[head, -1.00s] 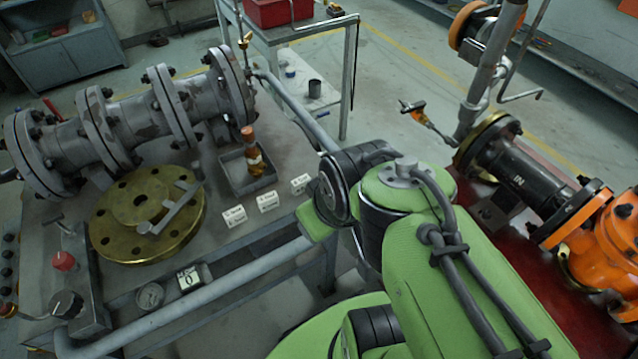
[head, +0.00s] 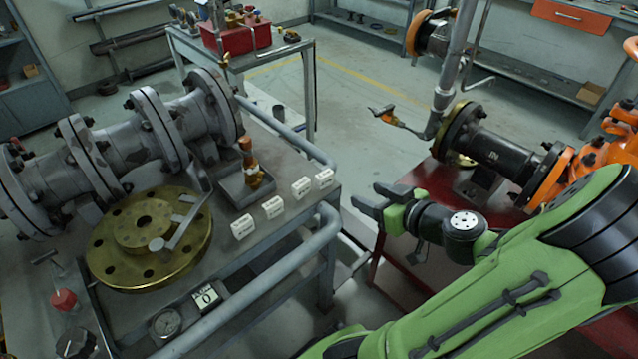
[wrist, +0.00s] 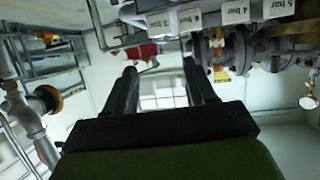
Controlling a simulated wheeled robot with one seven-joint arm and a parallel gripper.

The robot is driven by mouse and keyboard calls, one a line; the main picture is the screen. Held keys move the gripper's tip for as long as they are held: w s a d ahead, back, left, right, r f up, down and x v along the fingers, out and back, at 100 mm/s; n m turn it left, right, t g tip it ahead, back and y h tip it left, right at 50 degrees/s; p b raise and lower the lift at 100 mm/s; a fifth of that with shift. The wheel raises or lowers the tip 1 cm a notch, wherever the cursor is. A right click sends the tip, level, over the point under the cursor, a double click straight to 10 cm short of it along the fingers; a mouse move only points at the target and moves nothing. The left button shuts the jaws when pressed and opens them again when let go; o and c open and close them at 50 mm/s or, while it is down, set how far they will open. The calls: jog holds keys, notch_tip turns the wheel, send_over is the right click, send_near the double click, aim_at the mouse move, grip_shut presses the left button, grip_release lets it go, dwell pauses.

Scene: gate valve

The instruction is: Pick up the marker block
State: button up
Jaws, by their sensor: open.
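Several small white blocks with dark lettering lie in a row on the grey bench, among them a near-left one (head: 243,227) and a far-right one (head: 324,178). They also show upside down at the top of the wrist view, one reading "4 bar" (wrist: 236,12). Another small block, marked "0" (head: 206,297), sits near the bench's front edge. I cannot tell which is the marker block. My gripper (head: 364,198) is open and empty, to the right of the row, beyond the bench edge. Its two fingers stand apart in the wrist view (wrist: 157,68).
A brass flange (head: 150,240), a flanged grey pipe (head: 130,130) and a small tray (head: 245,187) holding a brass fitting (head: 254,172) share the bench. A grey rail (head: 265,290) runs along its front. A red stand (head: 410,275) with a black pipe (head: 500,150) is right.

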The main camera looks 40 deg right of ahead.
aim_at(327, 178)
jog(key=p+x, duration=0.3)
jog(key=x, duration=1.2)
jog(key=shift+f, duration=0.25)
jog(key=c, duration=0.7)
notch_tip(327, 178, up, 10)
jog(key=p, duration=0.3)
jog(key=shift+r+p, duration=0.1)
jog(key=shift+p, duration=0.25)
